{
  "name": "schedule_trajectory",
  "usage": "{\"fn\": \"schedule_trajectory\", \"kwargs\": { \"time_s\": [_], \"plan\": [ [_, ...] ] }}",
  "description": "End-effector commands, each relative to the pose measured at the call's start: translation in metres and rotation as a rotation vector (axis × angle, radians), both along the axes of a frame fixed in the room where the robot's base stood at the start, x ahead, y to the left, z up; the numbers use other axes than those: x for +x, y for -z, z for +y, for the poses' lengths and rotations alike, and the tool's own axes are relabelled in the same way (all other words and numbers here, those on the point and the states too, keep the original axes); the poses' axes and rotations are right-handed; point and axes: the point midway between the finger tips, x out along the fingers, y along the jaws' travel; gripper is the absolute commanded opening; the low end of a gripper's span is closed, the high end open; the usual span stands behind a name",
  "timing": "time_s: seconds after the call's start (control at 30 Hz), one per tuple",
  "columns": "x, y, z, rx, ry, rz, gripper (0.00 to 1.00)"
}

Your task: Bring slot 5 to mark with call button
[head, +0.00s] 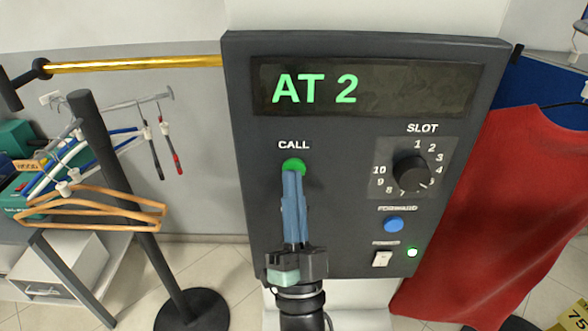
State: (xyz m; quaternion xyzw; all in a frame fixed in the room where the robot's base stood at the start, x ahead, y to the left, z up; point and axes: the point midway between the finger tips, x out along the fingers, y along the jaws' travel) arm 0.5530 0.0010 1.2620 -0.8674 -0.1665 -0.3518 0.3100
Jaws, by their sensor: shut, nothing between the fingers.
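A dark control panel (345,130) faces me. Its display (364,88) reads "AT 2" in green. The green CALL button (293,164) is at the panel's left. My gripper (291,173) is shut and empty. Its blue fingertips overlap the button's lower part; I cannot tell whether they press it. The black SLOT knob (410,168) is at the right, ringed by numbers 1 to 10. A white mark at its lower right seems to point near 5, but the exact number is unclear.
Below the knob are a blue FORWARD button (393,225), a white switch (382,259) and a lit green lamp (412,252). A red garment (500,215) hangs at the right. A dark stand (120,180) and wooden hangers (90,208) are at the left.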

Motion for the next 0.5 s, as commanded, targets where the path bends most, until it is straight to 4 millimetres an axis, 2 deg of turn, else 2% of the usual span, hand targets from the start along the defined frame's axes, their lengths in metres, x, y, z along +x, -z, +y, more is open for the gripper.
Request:
{"fn": "schedule_trajectory", "kwargs": {
  "time_s": [0.5],
  "plan": [
    [0.0053,-0.0003,0.0002,-0.001,-0.001,-0.001,0.0]
  ]
}}
